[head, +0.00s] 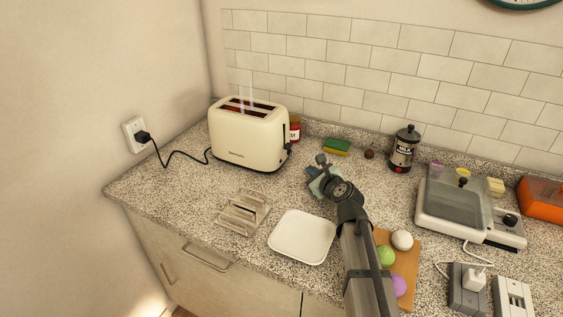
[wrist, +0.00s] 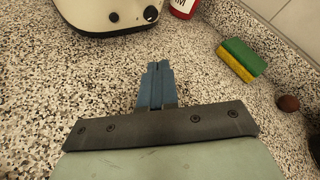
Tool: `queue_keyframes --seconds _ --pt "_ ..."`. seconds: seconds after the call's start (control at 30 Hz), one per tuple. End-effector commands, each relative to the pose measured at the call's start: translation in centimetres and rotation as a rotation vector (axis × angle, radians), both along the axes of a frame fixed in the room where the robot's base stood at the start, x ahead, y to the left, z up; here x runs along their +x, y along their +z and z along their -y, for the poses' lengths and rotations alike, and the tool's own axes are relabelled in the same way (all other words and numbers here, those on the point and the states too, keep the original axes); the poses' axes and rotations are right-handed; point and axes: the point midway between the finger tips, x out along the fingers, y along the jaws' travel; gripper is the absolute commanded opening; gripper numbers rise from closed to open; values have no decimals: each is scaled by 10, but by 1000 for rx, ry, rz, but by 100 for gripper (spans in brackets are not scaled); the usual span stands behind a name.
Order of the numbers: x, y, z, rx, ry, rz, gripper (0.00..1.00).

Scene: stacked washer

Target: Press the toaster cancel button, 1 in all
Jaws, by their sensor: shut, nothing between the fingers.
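The cream toaster (head: 245,138) stands at the back left of the counter, with bread in its slots and thin white wisps above. Its right end carries a dark lever and a dark knob (head: 289,147). In the wrist view the toaster's lower end (wrist: 85,18) shows at the top, with a small dark round part (wrist: 113,17) beside the knob (wrist: 150,13). I cannot tell which part is the cancel button. My gripper (head: 311,170) is to the right of the toaster, apart from it. Its blue fingers (wrist: 158,65) are shut and empty, above bare counter.
A red-labelled jar (head: 295,128) stands just behind the toaster's right end. A green-yellow sponge (head: 337,146) and a dark canister (head: 403,150) are further right. A wooden rack (head: 243,212) and white plate (head: 302,237) lie in front. Speckled counter between gripper and toaster is clear.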

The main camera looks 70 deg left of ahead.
Motion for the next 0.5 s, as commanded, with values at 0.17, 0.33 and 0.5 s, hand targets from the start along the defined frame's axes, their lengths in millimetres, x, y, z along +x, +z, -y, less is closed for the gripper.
queue_keyframes --seconds 0.17,0.33,0.5 --pt "-16 0 -17 0 2 1 0" --pt "-29 0 -31 1 0 0 0" --pt "-40 0 -41 0 0 0 0"
